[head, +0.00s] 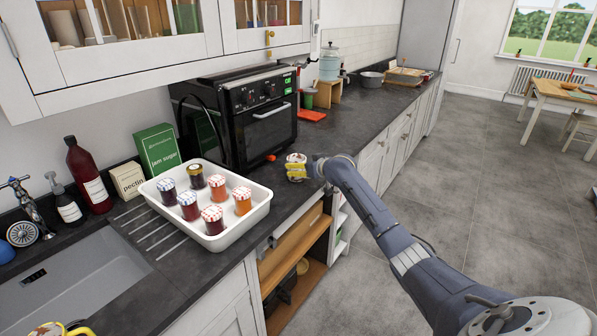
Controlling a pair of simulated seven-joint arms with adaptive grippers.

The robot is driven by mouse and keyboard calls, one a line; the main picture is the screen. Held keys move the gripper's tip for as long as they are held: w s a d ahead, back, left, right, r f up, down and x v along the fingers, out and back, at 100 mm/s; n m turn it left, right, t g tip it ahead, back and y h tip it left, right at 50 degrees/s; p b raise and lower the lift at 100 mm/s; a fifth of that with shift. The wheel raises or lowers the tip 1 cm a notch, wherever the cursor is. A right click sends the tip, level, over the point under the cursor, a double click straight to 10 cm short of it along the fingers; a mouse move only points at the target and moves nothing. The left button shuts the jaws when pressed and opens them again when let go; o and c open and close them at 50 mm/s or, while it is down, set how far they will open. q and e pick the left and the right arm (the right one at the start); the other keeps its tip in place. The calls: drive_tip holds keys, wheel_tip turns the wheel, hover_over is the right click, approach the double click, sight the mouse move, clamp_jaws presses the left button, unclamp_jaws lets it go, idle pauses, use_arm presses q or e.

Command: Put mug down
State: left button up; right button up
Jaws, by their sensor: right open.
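My right gripper (296,168) is open over the dark worktop in front of the black oven, near the worktop's front edge.
A white tray (262,206) of several jam jars stands left of my right gripper. The black oven (245,115) is behind it. The sink (80,275) is at the lower left, with bottles and boxes behind. Worktop right of the red mat is partly clear.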

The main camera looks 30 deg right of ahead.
drive_tip(key=shift+x, duration=2)
drive_tip(key=shift+r, duration=0.1)
drive_tip(key=c, duration=1.5)
drive_tip(key=shift+c, duration=0.2)
drive_tip(key=shift+r, duration=0.15)
wheel_tip(320, 180, up, 19)
